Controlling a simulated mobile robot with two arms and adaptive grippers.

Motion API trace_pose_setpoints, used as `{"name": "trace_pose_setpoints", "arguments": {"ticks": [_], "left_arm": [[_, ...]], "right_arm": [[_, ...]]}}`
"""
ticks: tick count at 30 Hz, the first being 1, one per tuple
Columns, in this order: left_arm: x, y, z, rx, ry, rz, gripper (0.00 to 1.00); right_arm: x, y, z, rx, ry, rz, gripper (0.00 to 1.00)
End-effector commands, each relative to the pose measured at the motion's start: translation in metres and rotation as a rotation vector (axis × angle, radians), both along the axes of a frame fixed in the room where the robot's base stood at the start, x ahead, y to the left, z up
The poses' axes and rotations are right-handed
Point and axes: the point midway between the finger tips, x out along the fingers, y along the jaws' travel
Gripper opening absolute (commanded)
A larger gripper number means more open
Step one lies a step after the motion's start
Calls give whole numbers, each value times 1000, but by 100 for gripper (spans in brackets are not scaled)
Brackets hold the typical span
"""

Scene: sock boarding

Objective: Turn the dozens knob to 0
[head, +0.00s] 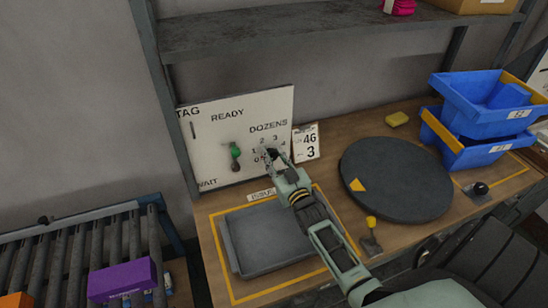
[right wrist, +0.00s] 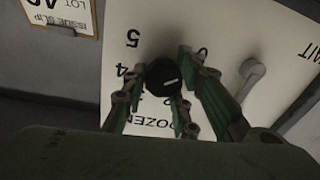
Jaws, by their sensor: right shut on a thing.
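The white board (head: 210,155) on the wall carries the word DOZENS and a ring of numerals. In the right wrist view the dozens knob (right wrist: 163,76) is black and round with a short white mark. The fingers of my right gripper (right wrist: 160,88) stand on both sides of it, shut on it. This view is upside down; 5 and 4 show left of the knob and 0 to its right. I cannot tell exactly which numeral the mark faces. My left gripper is not in view.
A green-tipped lever (head: 235,153) sits left of the dial. An issue slip (head: 306,142) hangs to its right. Below are a grey tray (head: 228,253) and a dark round turntable (head: 398,180). Blue bins (head: 470,115) stand at the right; a shelf (head: 300,32) runs above.

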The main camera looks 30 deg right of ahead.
Motion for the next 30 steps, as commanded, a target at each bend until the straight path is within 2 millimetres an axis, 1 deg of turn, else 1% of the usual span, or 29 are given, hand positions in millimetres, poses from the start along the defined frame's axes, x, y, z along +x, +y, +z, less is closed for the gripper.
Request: {"name": "trace_pose_setpoints", "arguments": {"ticks": [1,15,16,18,20,21,30], "left_arm": [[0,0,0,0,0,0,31],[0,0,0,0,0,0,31],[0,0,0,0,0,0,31],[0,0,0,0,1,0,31],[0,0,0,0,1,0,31],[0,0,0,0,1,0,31],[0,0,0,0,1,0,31]], "right_arm": [[-2,-4,-4,-12,12,-7,0],[-2,-5,-2,-26,11,-7,0],[-2,-5,-2,-26,11,-7,28],[-2,-5,-2,-26,11,-7,34],[-1,-5,-1,-25,10,-7,39],[-1,-4,-1,-24,10,-6,40],[-1,-2,-1,-23,8,-2,40]]}}
